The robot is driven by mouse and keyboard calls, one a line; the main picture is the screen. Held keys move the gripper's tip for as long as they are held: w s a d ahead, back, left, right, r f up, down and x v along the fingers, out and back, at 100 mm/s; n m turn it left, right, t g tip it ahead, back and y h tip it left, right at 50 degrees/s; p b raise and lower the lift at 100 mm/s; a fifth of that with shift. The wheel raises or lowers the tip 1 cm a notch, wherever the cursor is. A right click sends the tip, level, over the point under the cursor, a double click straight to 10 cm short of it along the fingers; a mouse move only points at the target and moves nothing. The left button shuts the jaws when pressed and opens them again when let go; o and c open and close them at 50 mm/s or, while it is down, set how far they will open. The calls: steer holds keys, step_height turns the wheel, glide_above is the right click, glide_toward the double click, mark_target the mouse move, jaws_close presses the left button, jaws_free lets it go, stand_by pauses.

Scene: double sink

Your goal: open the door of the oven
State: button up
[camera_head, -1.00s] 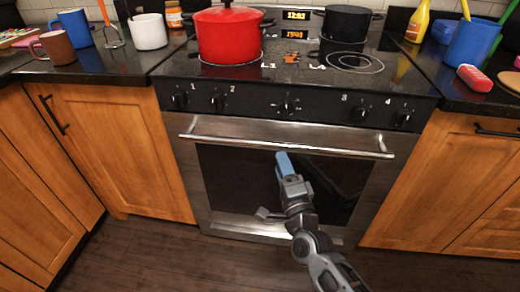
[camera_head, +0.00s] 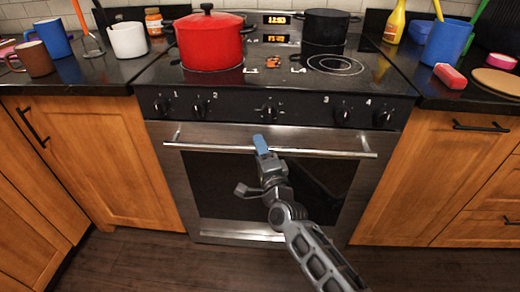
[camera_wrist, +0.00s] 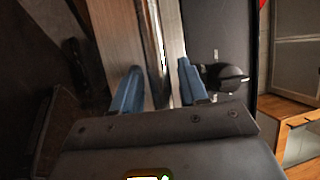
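The oven door (camera_head: 225,185) is shut, a steel front with a dark window. Its horizontal bar handle (camera_head: 325,153) runs along the top, below the knob panel. My gripper (camera_head: 260,142) is at the handle, a little left of the bar's middle, with its blue fingers overlapping the bar in the head view. In the wrist view my gripper (camera_wrist: 158,78) is open, one blue finger on each side of the handle (camera_wrist: 154,45). The fingers look apart from the bar. Exact depth around the bar is hard to tell.
A red pot (camera_head: 210,42) and a black pot (camera_head: 330,28) stand on the cooktop. Several knobs (camera_head: 272,110) sit just above the handle. Wooden cabinets (camera_head: 110,165) flank the oven. Bare dark floor (camera_head: 150,265) lies in front.

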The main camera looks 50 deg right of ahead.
jaws_close()
steer(key=shift+f, duration=0.1)
stand_by(0.3)
